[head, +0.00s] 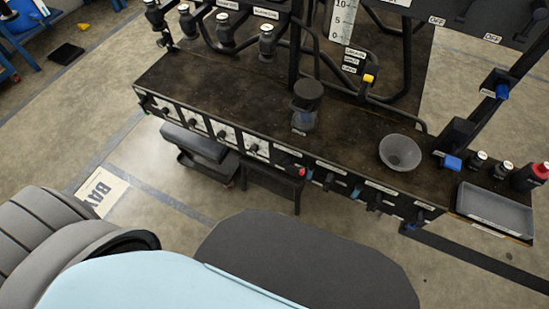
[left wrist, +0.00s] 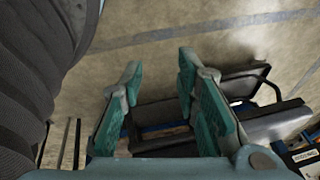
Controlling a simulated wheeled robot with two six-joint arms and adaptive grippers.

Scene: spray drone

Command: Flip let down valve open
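A small valve with a yellow handle (head: 369,78) sits on the dark piping above the bench, beside a stack of small labels (head: 355,60). A blue-handled valve (head: 502,91) is on the right post, and another blue handle (head: 452,162) sits lower near the bench's right end. The labels are too small to tell which is the let down valve. My left gripper (left wrist: 160,62) is open and empty in the left wrist view, above the floor and a dark frame. It does not show in the head view. My right gripper is not in view.
The dark bench (head: 240,85) carries a dark-lidded jar (head: 306,105), a grey funnel (head: 400,153), a grey tray (head: 495,208) and a red-capped bottle (head: 530,176). Front-edge valves and a black stool (head: 272,181) are near. Free floor lies left.

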